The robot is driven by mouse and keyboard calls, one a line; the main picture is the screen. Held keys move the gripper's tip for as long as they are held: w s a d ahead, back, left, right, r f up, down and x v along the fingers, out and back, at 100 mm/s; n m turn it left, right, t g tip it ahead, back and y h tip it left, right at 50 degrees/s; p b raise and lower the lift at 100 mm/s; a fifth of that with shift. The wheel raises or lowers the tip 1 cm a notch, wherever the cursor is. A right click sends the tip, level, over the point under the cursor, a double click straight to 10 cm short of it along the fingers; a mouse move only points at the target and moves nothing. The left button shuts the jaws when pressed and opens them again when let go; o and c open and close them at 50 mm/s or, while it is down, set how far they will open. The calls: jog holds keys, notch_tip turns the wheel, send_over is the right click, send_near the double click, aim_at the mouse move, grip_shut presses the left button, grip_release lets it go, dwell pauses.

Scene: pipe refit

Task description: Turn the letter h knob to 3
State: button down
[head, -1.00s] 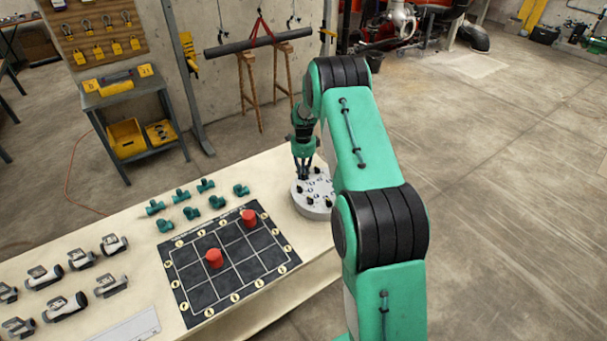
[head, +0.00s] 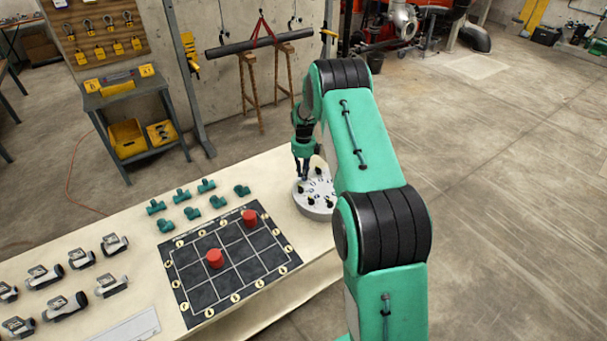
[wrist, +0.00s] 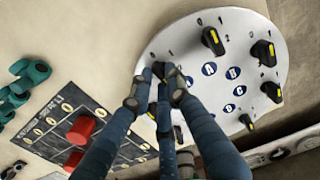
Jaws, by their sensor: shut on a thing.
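A round white panel (head: 316,205) stands on the bench under my gripper in the head view. It also shows in the wrist view (wrist: 215,22), with black knobs with yellow pointers around its rim and blue oval letter labels inside. My gripper (wrist: 167,76) is shut on a black knob (wrist: 171,70) at the panel's left edge. My fingers hide part of the held knob and some lower knobs. In the head view my gripper (head: 303,172) reaches down to the panel.
A black grid mat (head: 205,297) with two red cylinders (head: 214,258) lies left of the panel. Several green pipe fittings (head: 192,211) and grey valves (head: 66,306) stand farther left. Bare bench lies between mat and panel.

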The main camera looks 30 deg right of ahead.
jog(key=shift+r, duration=0.1)
jog(key=shift+w, duration=0.1)
dwell(0.3)
jog(key=c, duration=1.7)
grip_release()
jog(key=shift+o, duration=0.2)
notch_tip(320, 180, up, 12)
